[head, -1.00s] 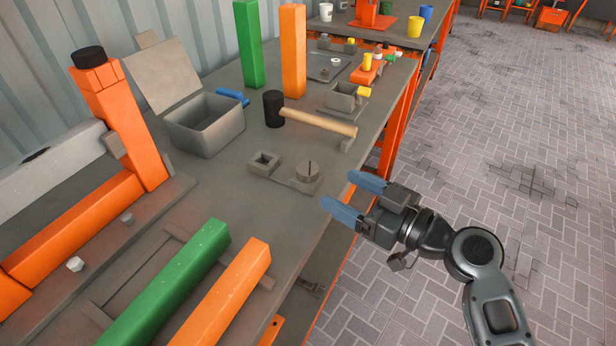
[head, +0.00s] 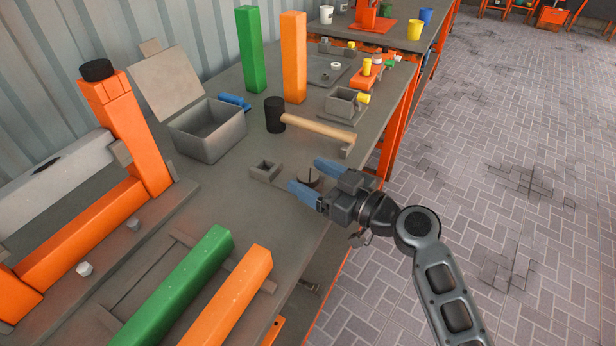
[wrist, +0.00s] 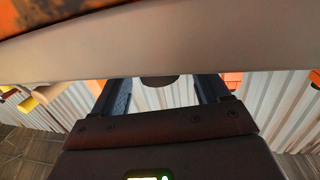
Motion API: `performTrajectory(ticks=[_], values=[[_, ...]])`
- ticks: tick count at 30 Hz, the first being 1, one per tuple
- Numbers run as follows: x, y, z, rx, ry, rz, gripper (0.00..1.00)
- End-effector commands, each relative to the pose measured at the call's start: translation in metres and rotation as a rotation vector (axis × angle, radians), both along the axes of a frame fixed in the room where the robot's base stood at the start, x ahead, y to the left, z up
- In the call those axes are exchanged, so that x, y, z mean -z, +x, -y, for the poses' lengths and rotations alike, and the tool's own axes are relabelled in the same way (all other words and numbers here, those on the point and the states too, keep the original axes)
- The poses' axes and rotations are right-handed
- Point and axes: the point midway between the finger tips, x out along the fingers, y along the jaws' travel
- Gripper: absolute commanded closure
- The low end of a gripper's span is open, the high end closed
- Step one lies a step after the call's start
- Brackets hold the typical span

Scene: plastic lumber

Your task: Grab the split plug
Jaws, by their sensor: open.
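The split plug (head: 307,183) is a small round grey piece with a dark slot in its top. It stands at the near edge of the grey workbench, partly hidden by my fingers in the head view. My gripper (head: 305,174) has blue fingers spread apart, with the plug showing between or just beyond their tips; whether they touch it I cannot tell. In the wrist view, my open fingers (wrist: 165,92) flank a dark rounded shape (wrist: 159,81), which I cannot identify for sure.
Green (head: 180,285) and orange (head: 230,300) beams lie in front. The bench (head: 225,190) is bare between.

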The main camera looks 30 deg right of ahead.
Motion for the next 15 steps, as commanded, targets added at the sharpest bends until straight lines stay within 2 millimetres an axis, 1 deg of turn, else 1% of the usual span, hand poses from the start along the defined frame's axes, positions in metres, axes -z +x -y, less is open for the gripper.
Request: performTrajectory(ticks=[1, 2, 15], values=[[0.0001, -0.0001, 0.0000, 0.000, 0.000, 0.000, 0.27], [0.0001, -0.0002, 0.0001, 0.000, 0.000, 0.000, 0.30], [0.0001, -0.0004, 0.0002, 0.000, 0.000, 0.000, 0.72]])
